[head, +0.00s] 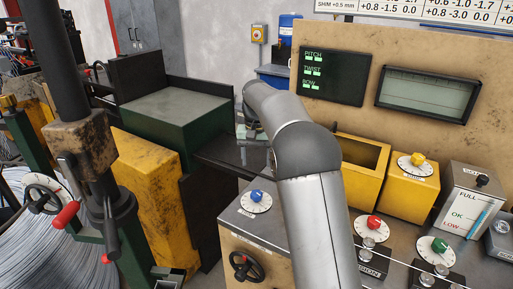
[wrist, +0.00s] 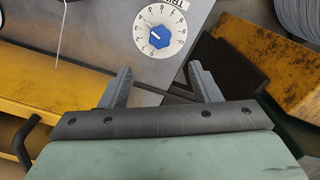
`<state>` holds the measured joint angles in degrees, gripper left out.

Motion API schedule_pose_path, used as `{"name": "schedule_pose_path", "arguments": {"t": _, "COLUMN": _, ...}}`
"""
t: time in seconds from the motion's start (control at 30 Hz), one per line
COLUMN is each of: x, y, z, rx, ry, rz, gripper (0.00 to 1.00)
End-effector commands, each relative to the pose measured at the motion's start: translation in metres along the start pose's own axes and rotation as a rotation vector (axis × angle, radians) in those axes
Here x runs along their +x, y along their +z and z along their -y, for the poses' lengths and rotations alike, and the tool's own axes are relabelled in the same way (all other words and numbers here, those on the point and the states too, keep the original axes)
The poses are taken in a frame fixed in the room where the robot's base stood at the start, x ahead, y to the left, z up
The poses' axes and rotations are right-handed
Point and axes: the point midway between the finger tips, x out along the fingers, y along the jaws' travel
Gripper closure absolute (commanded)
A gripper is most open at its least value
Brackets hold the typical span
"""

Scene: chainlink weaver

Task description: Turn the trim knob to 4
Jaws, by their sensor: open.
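The trim knob (wrist: 159,37) is a blue knob on a round white numbered dial, with a partly cut-off label beside it. A pale mark on it points to the upper left in the wrist view; I cannot surely read its number. In the head view, a blue knob (head: 257,196) on a white dial sits on the grey panel top, left of my arm. My gripper (wrist: 162,76) is open and empty. In the wrist view its fingers point toward the dial, apart from the knob. My arm mostly hides the gripper in the head view.
Red (head: 373,223), green (head: 439,245) and yellow (head: 417,159) knobs stand right of my arm. A black handwheel (head: 246,266) is on the panel's front. A yellow open bin (head: 362,166) stands behind my arm. A dark green block (head: 176,117) is at left.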

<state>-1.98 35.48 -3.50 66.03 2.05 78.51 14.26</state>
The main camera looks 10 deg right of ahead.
Motion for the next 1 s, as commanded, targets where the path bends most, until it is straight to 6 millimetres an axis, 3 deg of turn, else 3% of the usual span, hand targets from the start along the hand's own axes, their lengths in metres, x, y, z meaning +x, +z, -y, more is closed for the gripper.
{"name": "schedule_pose_path", "arguments": {"t": 0.1, "x": -0.024, "y": -0.001, "z": 0.000, "rx": 0.000, "ry": -0.001, "rz": -0.003, "gripper": 0.43}}
{"name": "schedule_pose_path", "arguments": {"t": 0.3, "x": -0.043, "y": 0.000, "z": 0.000, "rx": 0.000, "ry": 0.000, "rz": -0.001, "gripper": 0.43}}
{"name": "schedule_pose_path", "arguments": {"t": 0.73, "x": -0.048, "y": 0.003, "z": -0.001, "rx": -0.002, "ry": -0.001, "rz": 0.000, "gripper": 0.43}}
{"name": "schedule_pose_path", "arguments": {"t": 0.87, "x": -0.054, "y": 0.026, "z": -0.009, "rx": -0.019, "ry": -0.006, "rz": -0.003, "gripper": 0.43}}
{"name": "schedule_pose_path", "arguments": {"t": 1.0, "x": -0.057, "y": 0.085, "z": -0.025, "rx": -0.064, "ry": -0.015, "rz": -0.011, "gripper": 0.43}}
